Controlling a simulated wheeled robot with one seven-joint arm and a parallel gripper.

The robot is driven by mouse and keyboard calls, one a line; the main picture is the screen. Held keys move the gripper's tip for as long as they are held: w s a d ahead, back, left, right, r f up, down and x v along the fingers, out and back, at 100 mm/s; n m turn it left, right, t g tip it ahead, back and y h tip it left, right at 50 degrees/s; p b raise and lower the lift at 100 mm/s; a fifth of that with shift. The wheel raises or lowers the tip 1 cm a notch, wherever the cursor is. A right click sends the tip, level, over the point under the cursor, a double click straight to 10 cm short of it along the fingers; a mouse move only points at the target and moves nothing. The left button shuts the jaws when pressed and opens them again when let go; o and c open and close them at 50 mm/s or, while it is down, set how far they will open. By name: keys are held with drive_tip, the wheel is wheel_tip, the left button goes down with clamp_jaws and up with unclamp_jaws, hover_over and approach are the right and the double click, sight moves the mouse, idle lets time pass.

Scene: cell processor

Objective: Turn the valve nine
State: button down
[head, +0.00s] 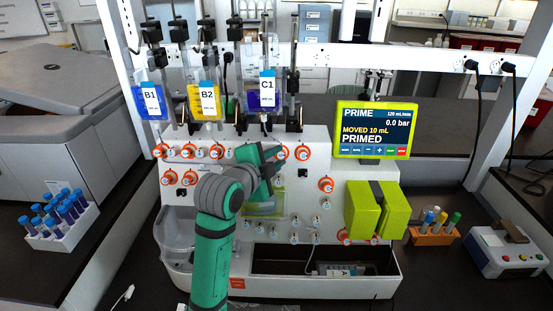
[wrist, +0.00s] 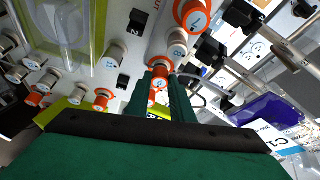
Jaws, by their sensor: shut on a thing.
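The white machine panel (head: 310,200) carries several orange-ringed valves with small numbered faces. My gripper (head: 265,155) is at the upper row of valves in the head view, and my arm hides part of the panel. In the wrist view my gripper (wrist: 160,80) is shut on an orange-ringed valve (wrist: 157,83), one green finger on each side of it. The number on its face is too small to read surely, so I cannot tell from it whether this is valve nine. Another orange-ringed valve (wrist: 193,15) is above it in the wrist view.
Bags B1 (head: 151,102), B2 (head: 206,100) and C1 (head: 266,92) hang above the valves. A screen (head: 375,130) reads PRIME and PRIMED. Yellow-green blocks (head: 376,210) stand out at the panel's right. A tube rack (head: 62,235) stands on the left.

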drive_tip(key=shift+m, duration=0.6)
drive_tip(key=c, duration=1.5)
unclamp_jaws()
drive_tip(key=shift+c, duration=0.2)
drive_tip(key=v, duration=1)
drive_tip(key=shift+s+a+r, duration=0.2)
drive_tip(key=shift+s+r, duration=0.1)
drive_tip(key=shift+w, duration=0.1)
